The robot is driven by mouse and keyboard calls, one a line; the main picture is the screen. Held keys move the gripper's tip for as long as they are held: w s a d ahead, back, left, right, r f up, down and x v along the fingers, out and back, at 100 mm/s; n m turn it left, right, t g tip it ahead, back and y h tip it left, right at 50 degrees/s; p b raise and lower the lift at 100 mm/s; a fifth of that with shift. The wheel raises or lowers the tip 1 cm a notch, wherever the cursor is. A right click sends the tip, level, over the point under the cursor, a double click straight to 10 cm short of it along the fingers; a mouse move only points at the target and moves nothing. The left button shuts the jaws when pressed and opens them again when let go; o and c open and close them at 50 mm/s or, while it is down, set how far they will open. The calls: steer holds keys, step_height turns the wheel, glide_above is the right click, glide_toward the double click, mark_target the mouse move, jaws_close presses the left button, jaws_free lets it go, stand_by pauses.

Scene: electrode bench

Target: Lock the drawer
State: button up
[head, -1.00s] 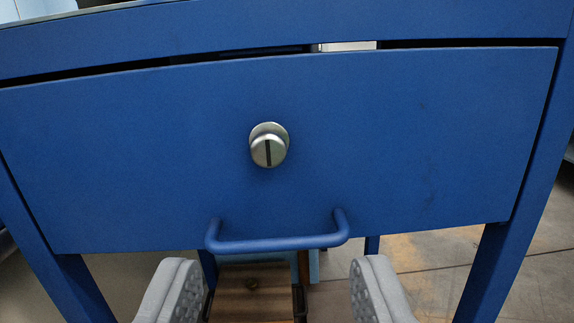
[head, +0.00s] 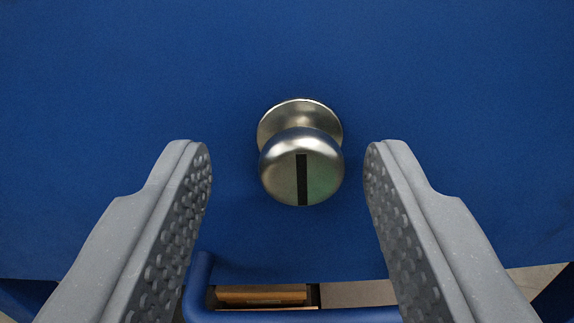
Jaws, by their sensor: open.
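The blue drawer front (head: 480,90) fills most of the head view. A round silver lock knob (head: 301,170) stands out from its middle, with a dark slot running upright on its face. My gripper (head: 288,165) is open, with one grey studded finger on each side of the knob. There is a visible gap between the knob and each finger in the picture; how deep the tips reach is hard to tell. The blue drawer handle (head: 200,285) is below the knob, partly hidden by my fingers.
Dark blue frame parts show at both lower corners. The drawer front around the knob is bare.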

steer(key=shift+d, duration=0.1)
steer(key=shift+d, duration=0.1)
jaws_close()
steer(key=shift+r, duration=0.1)
steer(key=shift+n+p, duration=0.3)
steer(key=shift+p, duration=0.4)
jaws_free()
